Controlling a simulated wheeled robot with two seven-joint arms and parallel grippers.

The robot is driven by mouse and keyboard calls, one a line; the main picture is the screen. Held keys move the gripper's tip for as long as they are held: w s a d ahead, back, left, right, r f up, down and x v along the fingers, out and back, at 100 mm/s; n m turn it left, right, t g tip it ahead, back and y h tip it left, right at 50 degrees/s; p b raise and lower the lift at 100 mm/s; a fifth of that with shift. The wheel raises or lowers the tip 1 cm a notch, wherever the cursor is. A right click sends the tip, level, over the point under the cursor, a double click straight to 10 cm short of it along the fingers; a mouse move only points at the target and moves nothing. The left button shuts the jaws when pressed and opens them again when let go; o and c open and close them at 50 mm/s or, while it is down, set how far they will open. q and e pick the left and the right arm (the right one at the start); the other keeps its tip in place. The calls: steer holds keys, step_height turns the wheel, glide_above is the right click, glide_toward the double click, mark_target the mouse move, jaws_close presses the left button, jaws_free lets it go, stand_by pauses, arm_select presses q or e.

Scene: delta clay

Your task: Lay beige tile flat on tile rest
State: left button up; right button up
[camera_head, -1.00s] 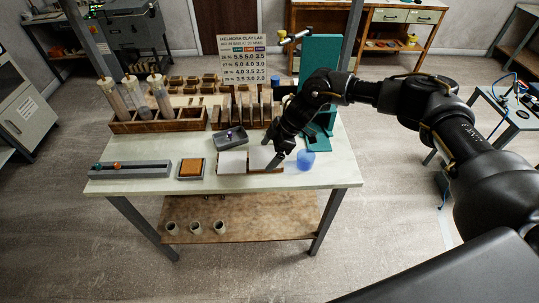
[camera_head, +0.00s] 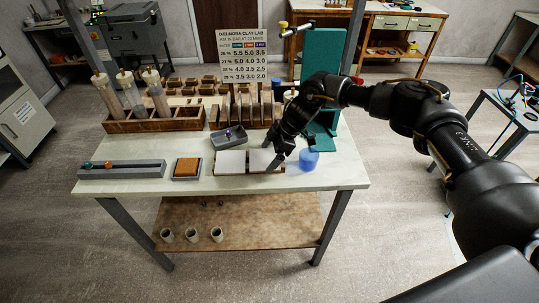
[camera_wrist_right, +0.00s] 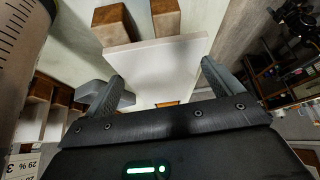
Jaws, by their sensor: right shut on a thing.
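My right gripper (camera_head: 275,163) is at the front right of the table, shut on a pale beige tile (camera_head: 260,159). In the right wrist view the gripper (camera_wrist_right: 165,85) has one finger at each side of the pale tile (camera_wrist_right: 155,62). The tile looks about flat, at the brown wooden tile rest (camera_head: 250,170); I cannot tell whether it bears on it. Two brown wooden blocks (camera_wrist_right: 114,26) show at the tile's far edge in the wrist view. My left gripper is not in view.
A blue translucent round thing (camera_head: 309,159) stands close right of the gripper. A grey tray (camera_head: 229,138) lies behind the tiles, and an orange-brown tile (camera_head: 187,167) on a grey base is to the left. A teal stand (camera_head: 321,90) rises behind the gripper.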

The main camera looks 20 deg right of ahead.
steer(key=shift+f, duration=0.1)
steer(key=o, duration=0.9)
steer(key=shift+s+d+p, duration=0.25)
steer(key=shift+d, duration=1.25)
steer(key=shift+s+d+p, duration=0.2)
steer(key=shift+d, duration=1.3)
steer(key=shift+a, duration=0.15)
